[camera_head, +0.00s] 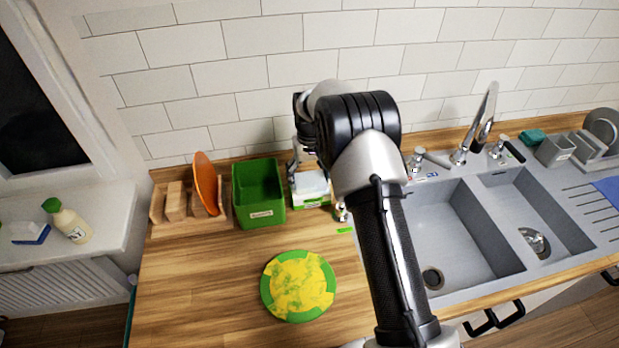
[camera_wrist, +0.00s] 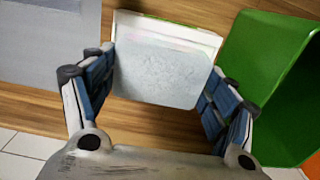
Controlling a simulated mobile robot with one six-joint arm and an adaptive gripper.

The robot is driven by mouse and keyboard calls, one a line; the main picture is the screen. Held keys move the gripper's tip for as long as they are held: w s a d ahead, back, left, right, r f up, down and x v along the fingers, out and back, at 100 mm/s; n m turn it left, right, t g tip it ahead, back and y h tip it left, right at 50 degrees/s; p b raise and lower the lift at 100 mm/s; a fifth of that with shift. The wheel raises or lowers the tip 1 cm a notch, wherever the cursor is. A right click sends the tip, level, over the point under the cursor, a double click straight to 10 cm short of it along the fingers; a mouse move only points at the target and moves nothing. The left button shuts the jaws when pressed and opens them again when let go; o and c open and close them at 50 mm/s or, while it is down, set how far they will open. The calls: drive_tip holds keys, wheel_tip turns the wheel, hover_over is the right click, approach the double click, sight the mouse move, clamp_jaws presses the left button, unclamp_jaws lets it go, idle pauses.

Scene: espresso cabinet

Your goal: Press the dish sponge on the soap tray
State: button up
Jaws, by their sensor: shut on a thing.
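My gripper (camera_wrist: 160,66) is shut on a pale, rough-faced block, seemingly the dish sponge (camera_wrist: 158,76), with a finger on each side of it in the wrist view. The white rim of the soap tray (camera_wrist: 170,24) shows just beyond the block. In the head view the pale sponge (camera_head: 311,182) is over the white and green soap tray (camera_head: 312,202), at the back of the counter. The sponge hides most of the tray's top, and I cannot tell whether they touch. My arm partly hides the gripper.
A green bin (camera_head: 259,196) stands close to the left of the tray, with a wooden rack holding an orange plate (camera_head: 206,183) beyond it. A green plate with yellow smears (camera_head: 298,286) lies in front. The sink (camera_head: 455,235) is at right. The tiled wall is close behind.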

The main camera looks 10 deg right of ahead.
sight(309, 179)
drive_tip(key=shift+r+p, duration=1.65)
drive_tip(key=shift+r, duration=1.3)
